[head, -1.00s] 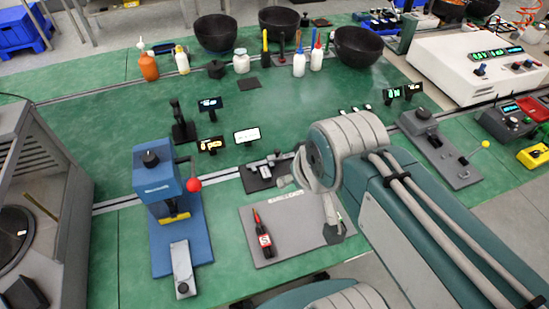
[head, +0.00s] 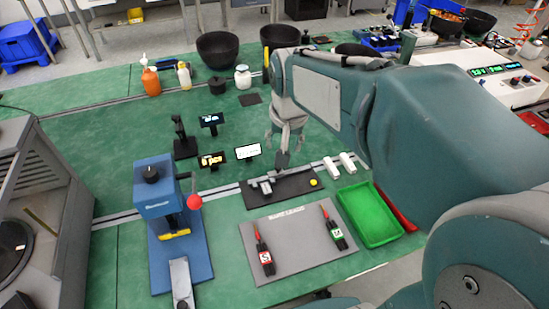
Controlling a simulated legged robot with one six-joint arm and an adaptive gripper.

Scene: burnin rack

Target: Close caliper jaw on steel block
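The fingertips are small and partly overlap the fixture's back edge, so contact is not clear.
A green tray (head: 369,214) stands at right. A blue press (head: 160,200) with a red ball lever stands at left. Small displays (head: 247,151) stand behind the fixture.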

